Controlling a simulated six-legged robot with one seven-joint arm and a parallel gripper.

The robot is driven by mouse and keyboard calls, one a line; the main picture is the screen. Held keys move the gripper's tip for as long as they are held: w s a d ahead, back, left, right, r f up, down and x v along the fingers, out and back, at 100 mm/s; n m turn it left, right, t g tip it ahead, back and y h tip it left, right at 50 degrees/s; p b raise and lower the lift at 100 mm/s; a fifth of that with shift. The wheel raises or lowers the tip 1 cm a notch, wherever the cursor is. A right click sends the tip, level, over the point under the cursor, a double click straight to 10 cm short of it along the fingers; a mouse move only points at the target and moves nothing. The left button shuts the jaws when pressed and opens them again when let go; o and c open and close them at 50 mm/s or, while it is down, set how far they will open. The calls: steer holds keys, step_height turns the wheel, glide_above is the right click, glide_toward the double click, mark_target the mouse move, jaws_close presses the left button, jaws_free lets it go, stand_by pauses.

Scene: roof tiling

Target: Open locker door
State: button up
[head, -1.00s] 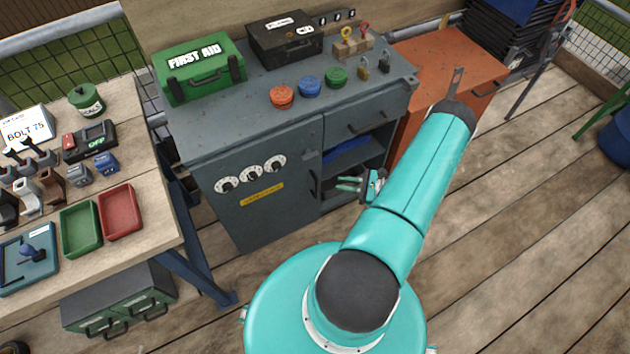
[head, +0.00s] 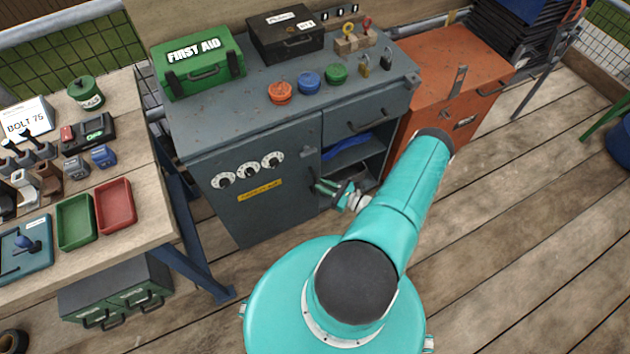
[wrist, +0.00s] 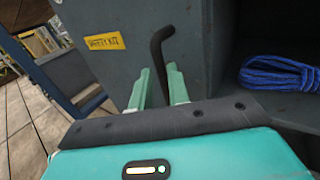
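The locker door (head: 262,212) is the dark grey front panel of the grey cabinet, with three white dials and a yellow label; it looks shut. The yellow label also shows in the wrist view (wrist: 104,42). The door's dark bar handle (wrist: 159,48) is at its right edge. My gripper (head: 323,186) is beside that edge in the head view. In the wrist view my gripper (wrist: 160,72) has its two teal fingers apart, with the lower part of the handle between them. Contact with the handle cannot be made out.
Right of the door is an open shelf bay with a coiled blue rope (wrist: 278,74), below a drawer (head: 366,113). An orange cabinet (head: 455,80) stands to the right. A wooden workbench (head: 140,215) stands to the left. The plank floor (head: 500,250) at right is clear.

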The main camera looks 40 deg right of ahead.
mark_target(315, 181)
steer(key=shift+x, duration=1.95)
jaws_close()
steer(key=shift+s, duration=0.15)
